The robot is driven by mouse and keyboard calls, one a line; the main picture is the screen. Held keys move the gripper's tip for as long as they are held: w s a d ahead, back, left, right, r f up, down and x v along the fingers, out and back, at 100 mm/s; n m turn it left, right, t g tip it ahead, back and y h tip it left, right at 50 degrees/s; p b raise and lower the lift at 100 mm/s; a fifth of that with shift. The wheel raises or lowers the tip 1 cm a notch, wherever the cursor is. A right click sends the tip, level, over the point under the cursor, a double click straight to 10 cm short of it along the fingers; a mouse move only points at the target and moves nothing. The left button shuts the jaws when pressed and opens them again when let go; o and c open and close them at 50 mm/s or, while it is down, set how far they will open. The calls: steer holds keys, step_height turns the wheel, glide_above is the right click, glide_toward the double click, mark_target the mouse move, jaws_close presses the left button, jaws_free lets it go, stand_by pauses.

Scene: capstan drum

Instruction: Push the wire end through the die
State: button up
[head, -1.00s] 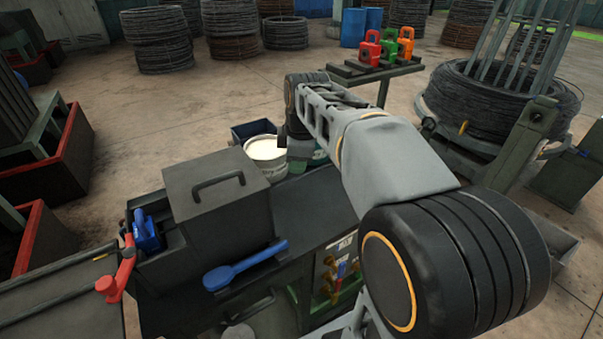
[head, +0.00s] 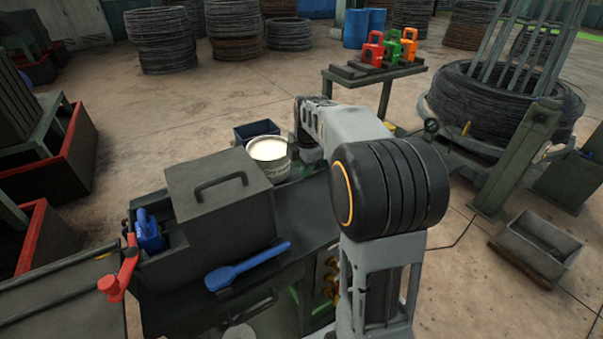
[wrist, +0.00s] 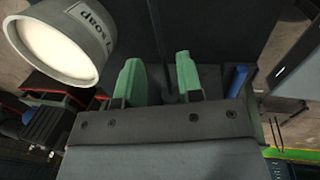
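My gripper (wrist: 158,76) shows in the wrist view as two green fingers, spread apart with a clear gap and nothing evident held between them. In the head view my own arm hides it, near the soap bucket. A large coil of dark wire (head: 465,90) sits on a stand with upright rods at the right of the head view. A thin dark line, perhaps wire, runs over the floor left of the grey bin. I cannot make out the wire's end or the die in either view.
A soap bucket (head: 268,155) with pale contents stands on the dark bench, also at upper left in the wrist view (wrist: 85,62). A lidded grey box (head: 222,205) and blue scoop (head: 248,266) are left. Red, green and orange blocks sit on a stand (head: 345,75).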

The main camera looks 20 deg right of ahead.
mark_target(284, 185)
steer(key=shift+w+f, duration=0.2)
steer(key=shift+f, duration=0.75)
steer(key=shift+w+f, duration=0.2)
steer(key=shift+f, duration=0.7)
steer(key=shift+c, duration=0.4)
jaws_close()
